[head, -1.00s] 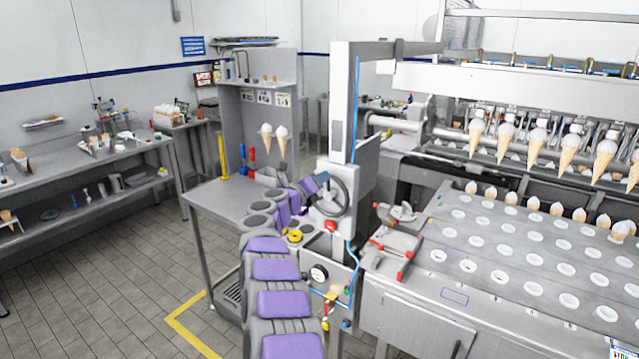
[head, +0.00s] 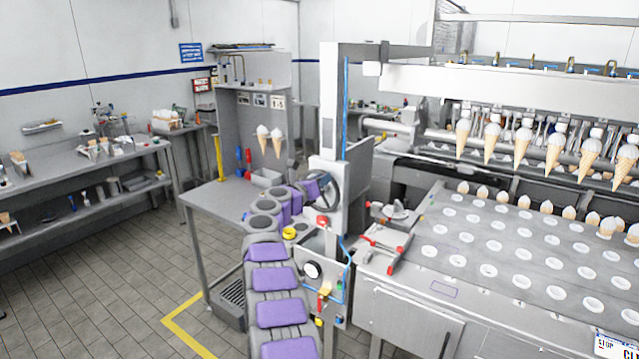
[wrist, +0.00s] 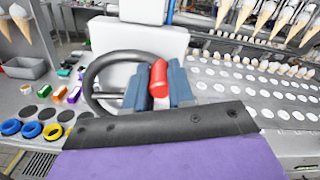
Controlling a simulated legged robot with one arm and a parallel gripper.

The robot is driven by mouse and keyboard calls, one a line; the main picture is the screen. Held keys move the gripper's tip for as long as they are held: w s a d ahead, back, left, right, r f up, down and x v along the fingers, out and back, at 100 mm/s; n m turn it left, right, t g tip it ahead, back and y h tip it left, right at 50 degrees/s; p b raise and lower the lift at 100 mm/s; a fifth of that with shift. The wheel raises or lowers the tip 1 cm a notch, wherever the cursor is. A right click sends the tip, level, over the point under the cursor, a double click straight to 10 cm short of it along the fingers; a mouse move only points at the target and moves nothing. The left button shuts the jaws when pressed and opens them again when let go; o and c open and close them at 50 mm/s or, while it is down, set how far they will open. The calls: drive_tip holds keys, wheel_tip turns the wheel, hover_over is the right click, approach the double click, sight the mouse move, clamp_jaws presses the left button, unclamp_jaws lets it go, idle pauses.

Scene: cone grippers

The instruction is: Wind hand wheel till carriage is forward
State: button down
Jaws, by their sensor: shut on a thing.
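The black hand wheel (head: 336,187) is mounted on a white upright housing beside the machine; in the wrist view its rim (wrist: 90,88) curves to the left of my fingers. My gripper (wrist: 158,84) has its blue-grey fingers closed on the wheel's red handle (wrist: 158,78), which stands upright between them. In the head view my gripper (head: 311,188) is at the left side of the wheel, and the handle is hard to make out. The carriage (head: 540,128) is a row of grippers holding cones point down above the back of the perforated plate.
The perforated plate (head: 480,238) has several cones standing along its back row. A red-handled clamp (head: 382,250) and a gauge (head: 312,270) are near the wheel. A side table (head: 215,203) stands left of my arm, with open floor further left.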

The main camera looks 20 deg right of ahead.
drive_tip(key=shift+f, duration=0.3)
drive_tip(key=c, duration=1.2)
unclamp_jaws()
drive_tip(key=shift+w, duration=0.15)
drive_tip(key=shift+o, duration=1.2)
drive_tip(key=shift+r, duration=0.15)
drive_tip(key=shift+a, duration=0.1)
drive_tip(key=b+v, duration=0.2)
drive_tip(key=v, duration=1.5)
drive_tip(key=shift+a, duration=0.2)
